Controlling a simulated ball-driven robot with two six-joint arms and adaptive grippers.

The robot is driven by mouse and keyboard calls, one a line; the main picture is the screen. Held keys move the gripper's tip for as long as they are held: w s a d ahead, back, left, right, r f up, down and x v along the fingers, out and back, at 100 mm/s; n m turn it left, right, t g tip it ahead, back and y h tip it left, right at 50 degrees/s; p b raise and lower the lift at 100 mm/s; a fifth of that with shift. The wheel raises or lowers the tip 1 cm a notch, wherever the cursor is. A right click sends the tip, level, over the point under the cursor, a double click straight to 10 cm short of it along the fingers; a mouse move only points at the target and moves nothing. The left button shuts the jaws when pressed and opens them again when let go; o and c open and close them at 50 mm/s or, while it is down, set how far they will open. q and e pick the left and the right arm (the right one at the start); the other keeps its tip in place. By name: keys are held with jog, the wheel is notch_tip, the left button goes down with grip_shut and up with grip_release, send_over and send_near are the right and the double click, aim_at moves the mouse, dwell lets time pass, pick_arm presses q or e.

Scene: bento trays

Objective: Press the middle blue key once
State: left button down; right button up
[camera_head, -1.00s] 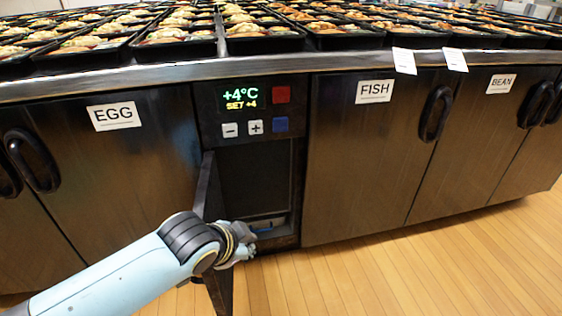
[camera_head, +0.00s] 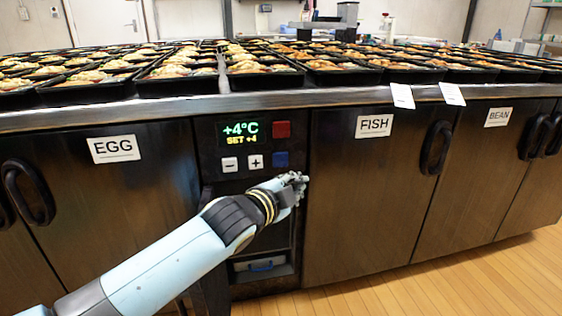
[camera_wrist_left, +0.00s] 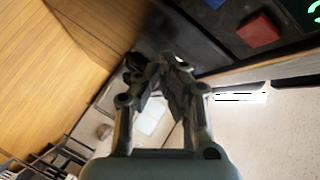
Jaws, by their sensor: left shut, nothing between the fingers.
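The control panel (camera_head: 245,146) in the counter front carries a blue key (camera_head: 281,159) at the right of its lower row, under a red key (camera_head: 282,130). It is the only blue key I see on the panel. My left gripper (camera_head: 299,181) is shut and empty, its fingertips just below and right of the blue key in the head view; I cannot tell the gap to the panel. The left wrist view shows its closed fingers (camera_wrist_left: 170,62), with the red key (camera_wrist_left: 258,30) and part of the blue key (camera_wrist_left: 214,3) beyond. My right gripper is out of view.
White minus (camera_head: 230,164) and plus (camera_head: 256,161) keys sit left of the blue key, below the lit display (camera_head: 240,132). An open compartment (camera_head: 262,266) lies under the panel. Cabinet doors flank it; the counter edge (camera_head: 350,97) with bento trays is above.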

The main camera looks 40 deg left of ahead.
aim_at(285, 165)
pick_arm(q)
jog(key=shift+w+a+b, duration=0.55)
jog(key=shift+w+a, duration=0.9)
jog(key=shift+a, duration=0.2)
jog(key=shift+w+a+b, duration=0.55)
jog(key=shift+w+a, duration=0.85)
jog(key=shift+a, duration=0.25)
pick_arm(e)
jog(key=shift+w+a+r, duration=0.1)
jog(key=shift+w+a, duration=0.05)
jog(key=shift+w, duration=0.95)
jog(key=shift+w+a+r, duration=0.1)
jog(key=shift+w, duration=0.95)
pick_arm(q)
jog(key=shift+w+a, duration=0.2)
jog(key=shift+a, duration=0.15)
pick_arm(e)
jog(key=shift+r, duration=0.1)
